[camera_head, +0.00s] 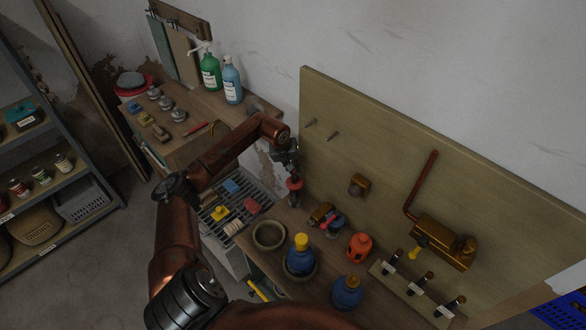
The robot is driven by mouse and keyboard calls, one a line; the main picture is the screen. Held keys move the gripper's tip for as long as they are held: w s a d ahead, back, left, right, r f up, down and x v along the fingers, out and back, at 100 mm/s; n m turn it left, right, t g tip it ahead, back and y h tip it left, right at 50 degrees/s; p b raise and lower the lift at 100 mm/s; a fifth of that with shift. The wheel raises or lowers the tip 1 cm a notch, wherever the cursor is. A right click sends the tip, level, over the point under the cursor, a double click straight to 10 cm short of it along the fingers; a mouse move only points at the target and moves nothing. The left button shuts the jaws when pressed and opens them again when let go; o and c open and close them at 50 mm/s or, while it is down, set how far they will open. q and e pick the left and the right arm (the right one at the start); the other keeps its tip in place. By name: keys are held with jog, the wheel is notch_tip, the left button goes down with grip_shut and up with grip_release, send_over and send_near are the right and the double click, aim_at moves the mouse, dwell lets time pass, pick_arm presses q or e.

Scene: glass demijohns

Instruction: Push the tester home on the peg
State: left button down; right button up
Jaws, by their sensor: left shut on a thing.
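My left gripper (289,160) is at the left edge of the wooden back board, pointing down. It is shut on a small red and dark thing (294,184), which looks like the tester. The thing hangs below the fingers, and its finer shape is too small to tell. Two short pegs stick out of the board, one peg (311,123) up and right of the gripper and another peg (333,135) further right. Both pegs look bare. The held thing is apart from them and lower in the picture. My right gripper is not in view.
The back board (390,150) carries a brass box (444,243) with a copper pipe. Below stand blue demijohns (301,262) (347,293), an orange container (359,247) and an empty ring (269,234). A drying rack (225,195) holds small coloured things.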

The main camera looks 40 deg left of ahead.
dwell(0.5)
pick_arm(q)
jog(key=shift+b, duration=0.6)
dwell(0.6)
jog(key=shift+w+f+b, duration=0.1)
jog(key=shift+f+b, duration=1.05)
jog(key=shift+f, duration=0.05)
dwell(0.5)
jog(key=shift+f+b, duration=0.35)
jog(key=shift+b, duration=0.05)
dwell(1.2)
jog(key=c, duration=1.9)
grip_release()
jog(key=shift+r, duration=0.1)
jog(key=shift+c, duration=0.2)
jog(key=shift+p+v, duration=1.6)
jog(key=shift+v, duration=1.45)
